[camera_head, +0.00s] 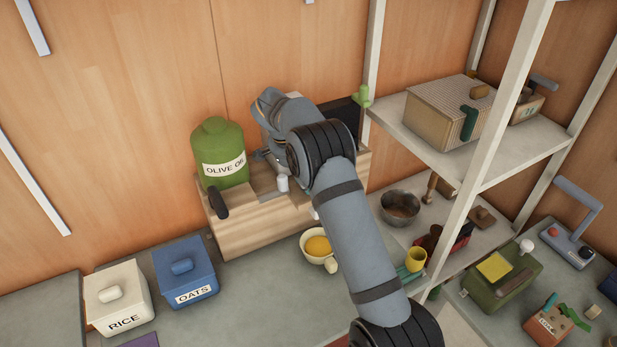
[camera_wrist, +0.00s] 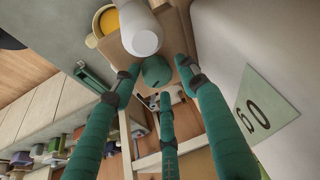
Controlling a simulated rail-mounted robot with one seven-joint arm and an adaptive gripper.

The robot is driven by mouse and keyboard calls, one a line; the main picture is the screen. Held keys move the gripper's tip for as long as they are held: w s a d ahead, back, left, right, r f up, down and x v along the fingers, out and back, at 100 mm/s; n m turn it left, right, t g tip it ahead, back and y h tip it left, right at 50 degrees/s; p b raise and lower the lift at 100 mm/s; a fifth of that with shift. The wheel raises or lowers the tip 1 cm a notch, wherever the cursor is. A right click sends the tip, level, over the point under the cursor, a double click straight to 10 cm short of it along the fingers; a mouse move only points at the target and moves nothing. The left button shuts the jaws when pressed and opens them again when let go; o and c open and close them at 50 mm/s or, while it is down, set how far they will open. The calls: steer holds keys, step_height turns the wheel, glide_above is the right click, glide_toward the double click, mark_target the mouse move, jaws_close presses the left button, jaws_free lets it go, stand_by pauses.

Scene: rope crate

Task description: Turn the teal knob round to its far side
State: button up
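The teal knob (camera_wrist: 156,72) shows in the wrist view just below a white rounded cylinder (camera_wrist: 141,38), on a tan wooden body. My gripper (camera_wrist: 158,75) has teal-wrapped fingers spread around the knob. Small gaps show between the left and right fingertips and the knob, and a third finger reaches up from below. I cannot tell whether any finger touches it. In the head view my gripper is mostly hidden behind my arm, at the light wooden box (camera_head: 240,232). The knob itself is hidden there.
A green olive oil canister (camera_head: 218,155) stands on the box's left. A cup with yellow contents (camera_head: 318,246) stands in front. Rice (camera_head: 117,298) and oats (camera_head: 184,272) bins sit at left. A shelf post (camera_head: 505,90) and loaded shelves stand at right. A card marked 60 (camera_wrist: 262,108) is near my right finger.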

steer(key=shift+o, duration=0.6)
steer(key=shift+s+f, duration=0.1)
steer(key=v, duration=1.2)
steer(key=x, duration=1.2)
steer(key=shift+d+f, duration=0.15)
steer(key=shift+f, duration=0.05)
steer(key=shift+s+r+n, duration=0.1)
steer(key=shift+r+n, duration=0.1)
steer(key=shift+n, duration=0.6)
